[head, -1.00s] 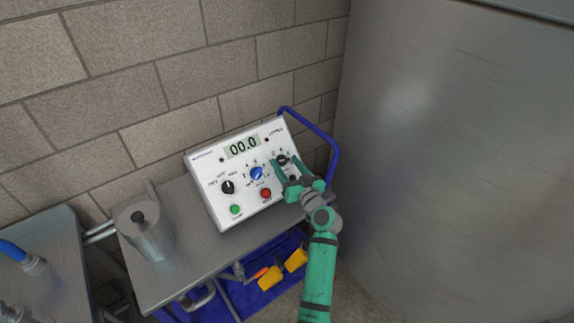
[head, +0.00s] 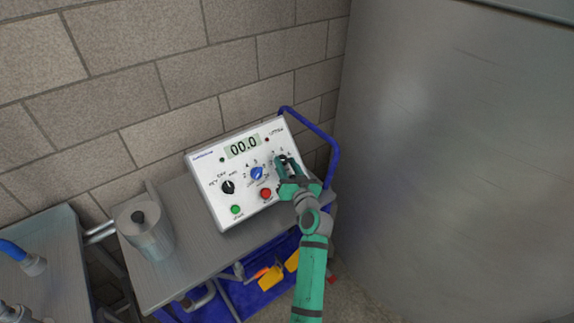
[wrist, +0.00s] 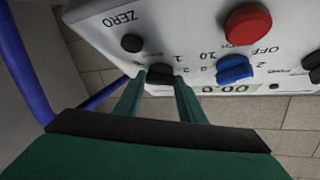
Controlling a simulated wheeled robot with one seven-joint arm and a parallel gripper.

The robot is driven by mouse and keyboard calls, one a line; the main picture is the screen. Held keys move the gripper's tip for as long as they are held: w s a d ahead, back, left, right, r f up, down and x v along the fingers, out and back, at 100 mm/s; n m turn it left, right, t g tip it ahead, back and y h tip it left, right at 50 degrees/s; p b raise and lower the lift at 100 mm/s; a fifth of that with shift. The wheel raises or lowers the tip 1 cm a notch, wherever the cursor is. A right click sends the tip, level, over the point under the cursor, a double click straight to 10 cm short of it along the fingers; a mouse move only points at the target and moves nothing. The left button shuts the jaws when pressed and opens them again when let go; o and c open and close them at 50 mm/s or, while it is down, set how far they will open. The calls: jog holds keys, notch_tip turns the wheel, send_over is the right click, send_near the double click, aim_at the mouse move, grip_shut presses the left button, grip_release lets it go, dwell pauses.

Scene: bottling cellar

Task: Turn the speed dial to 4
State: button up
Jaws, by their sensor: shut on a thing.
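A white control box (head: 213,170) with a display reading 00.0 stands on a grey cart. My gripper (head: 283,163) is at the right side of its face, shut on a small black dial. In the wrist view, that black dial (wrist: 160,72) sits between the two fingertips (wrist: 160,84), with a printed number scale beside it. The fingers cover much of the dial in the head view, and its pointer cannot be read. A blue knob (head: 257,173) with its own scale, also in the wrist view (wrist: 234,69), is beside it. I cannot read which dial is labelled speed.
A black knob (head: 228,187), green button (head: 236,209) and red button (head: 266,193) share the panel. A black ZERO button (wrist: 131,42) is close to my fingers.

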jog(key=m+h, duration=0.1)
jog(key=m, duration=0.1)
jog(key=m+h, duration=0.2)
jog(key=a+m+h, duration=0.1)
jog(key=m, duration=0.1)
jog(key=shift+r+h, duration=0.25)
jog(key=shift+h, duration=0.05)
jog(key=m+g+h, duration=0.1)
jog(key=m, duration=0.1)
jog(key=m+g+h, duration=0.1)
jog(key=m+h, duration=0.1)
jog(key=m, duration=0.1)
jog(key=shift+a+r+g, duration=0.15)
jog(key=shift+r+g, duration=0.05)
jog(key=shift+g, duration=0.1)
jog(key=m+g, duration=0.1)
jog(key=m+g+h, duration=0.1)
jog(key=m, duration=0.2)
jog(key=shift+w+a+r+g+h, duration=0.2)
jog(key=shift+r+g+h, duration=0.1)
jog(key=shift+g, duration=0.1)
jog(key=shift+w+m+g, duration=0.15)
jog(key=shift+m+g, duration=1.15)
jog(key=shift+m, duration=0.6)
jog(key=shift+d, duration=0.1)
jog(key=o, duration=1)
jog(key=shift+o, duration=0.2)
jog(key=shift+r, duration=0.1)
